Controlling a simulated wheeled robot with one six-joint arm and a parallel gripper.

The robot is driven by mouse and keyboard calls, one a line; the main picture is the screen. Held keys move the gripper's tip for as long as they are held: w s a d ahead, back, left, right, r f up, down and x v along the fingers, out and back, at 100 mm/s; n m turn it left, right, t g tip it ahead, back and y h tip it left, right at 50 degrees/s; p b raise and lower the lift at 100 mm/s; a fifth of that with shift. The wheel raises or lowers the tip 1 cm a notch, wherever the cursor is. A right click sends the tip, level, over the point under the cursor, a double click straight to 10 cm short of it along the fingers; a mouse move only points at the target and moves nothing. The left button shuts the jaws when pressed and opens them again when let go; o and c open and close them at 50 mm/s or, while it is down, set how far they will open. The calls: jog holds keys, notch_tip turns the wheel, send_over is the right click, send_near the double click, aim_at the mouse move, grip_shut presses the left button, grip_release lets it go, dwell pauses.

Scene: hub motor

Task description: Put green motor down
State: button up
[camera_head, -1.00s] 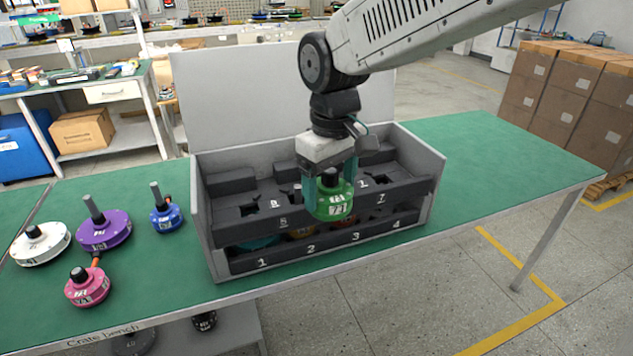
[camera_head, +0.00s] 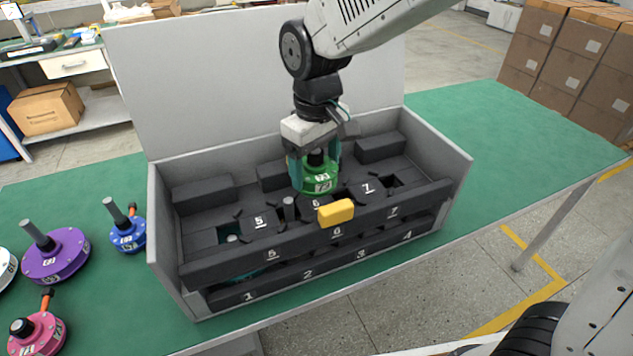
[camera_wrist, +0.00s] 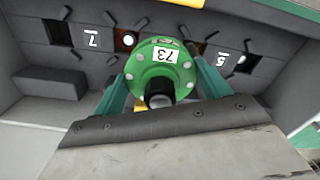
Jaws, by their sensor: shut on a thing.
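The green motor (camera_head: 320,181), marked 73, is between the fingers of my gripper (camera_head: 315,166), which is shut on it. It is held upright over the middle of the upper tier of the crate (camera_head: 459,188), by the place marked 6. Whether its underside touches the tier I cannot tell. In the wrist view the green motor (camera_wrist: 160,62) shows between the fingertips, with the spots marked 7 and 5 on either side. The spot under the motor is hidden.
A yellow block (camera_head: 336,212) is at the tier's front edge, below the motor. Purple (camera_head: 55,256), blue (camera_head: 127,233) and pink (camera_head: 38,333) motors stand on the green bench at left. The crate's lid (camera_head: 200,90) stands up behind. The bench at right is clear.

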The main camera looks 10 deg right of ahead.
jog(key=shift+f, duration=2.35)
jog(key=shift+f, duration=0.15)
jog(key=o, duration=1.5)
